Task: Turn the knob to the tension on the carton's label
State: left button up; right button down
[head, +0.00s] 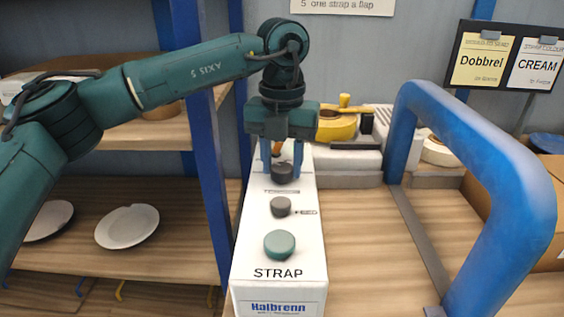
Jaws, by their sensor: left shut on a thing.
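A white strapping unit (306,235) stands on the wooden bench, marked "Halbrenn" on its front. Its top carries a far dark knob (283,174), a nearer dark grey knob (280,207) and a round teal button (279,244) above the word "STRAP". My left gripper (282,166) reaches down over the far end, its blue fingers shut on the far dark knob from both sides. The scale marks by the knobs are too small to read. A brown carton (550,215) shows partly at the right edge; no label on it is readable. My right gripper is not in view.
A thick blue arch (480,135) rises over the bench right of the unit. A board with "Dobbrel" and "CREAM" cards (507,58) stands behind it. A yellow tape dispenser (336,125) lies at the back. Shelves with white plates (127,227) are at left.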

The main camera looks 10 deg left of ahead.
aim_at(282, 167)
pick_arm(q)
jog(key=shift+n, duration=1.2)
jog(key=o, duration=1)
notch_tip(282, 167, up, 13)
jog(key=shift+r+p, duration=0.1)
jog(key=shift+p, duration=0.4)
